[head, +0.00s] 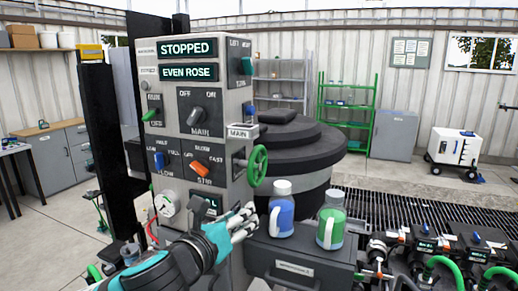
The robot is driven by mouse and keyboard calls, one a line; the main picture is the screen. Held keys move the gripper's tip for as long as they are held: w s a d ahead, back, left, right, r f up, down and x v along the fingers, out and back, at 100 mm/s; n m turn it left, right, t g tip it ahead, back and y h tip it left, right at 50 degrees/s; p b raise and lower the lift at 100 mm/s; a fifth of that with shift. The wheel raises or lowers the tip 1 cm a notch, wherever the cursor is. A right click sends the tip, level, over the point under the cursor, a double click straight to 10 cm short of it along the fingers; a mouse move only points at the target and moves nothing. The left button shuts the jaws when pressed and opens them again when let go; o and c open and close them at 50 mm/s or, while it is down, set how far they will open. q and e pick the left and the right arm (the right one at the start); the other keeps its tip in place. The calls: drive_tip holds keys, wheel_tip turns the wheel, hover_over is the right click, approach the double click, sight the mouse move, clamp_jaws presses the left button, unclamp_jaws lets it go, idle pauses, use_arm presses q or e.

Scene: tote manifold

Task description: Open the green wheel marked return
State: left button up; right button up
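A green wheel (257,166) stands out from the right side of the grey control panel (190,100). A tag above it seems to read MAIN; I cannot make out a tag that reads return. My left gripper (250,221) is below the wheel and apart from it, in front of the panel's lower right edge. Its pale fingers look parted and hold nothing that I can see. The gripper is close to a blue bottle (281,214); I cannot tell whether they touch. My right gripper is not in view.
A green bottle (330,226) stands beside the blue one on a dark box (300,265). A round dark tank (300,150) is behind the wheel. Black piping with green hoses (440,264) lies at lower right. The panel shows STOPPED and several knobs.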

sight(256, 150)
use_arm(q)
wheel_tip(256, 150, up, 9)
drive_tip(key=w+a+m+t, duration=0.2)
drive_tip(key=a+m, duration=0.1)
drive_tip(key=m, duration=0.3)
drive_tip(key=p+x, duration=0.2)
drive_tip(key=x, duration=0.3)
drive_tip(key=p+x, duration=0.2)
drive_tip(key=x, duration=0.3)
drive_tip(key=p+x, duration=0.2)
drive_tip(key=x, duration=0.4)
drive_tip(key=shift+s+d+f, duration=0.15)
drive_tip(key=shift+d+f, duration=0.15)
drive_tip(key=shift+f, duration=0.1)
drive_tip(key=shift+w+d+f+p, duration=0.1)
drive_tip(key=shift+w+d+p, duration=0.15)
drive_tip(key=shift+w, duration=0.4)
drive_tip(key=shift+a, duration=0.1)
drive_tip(key=shift+c, duration=0.2)
clamp_jaws()
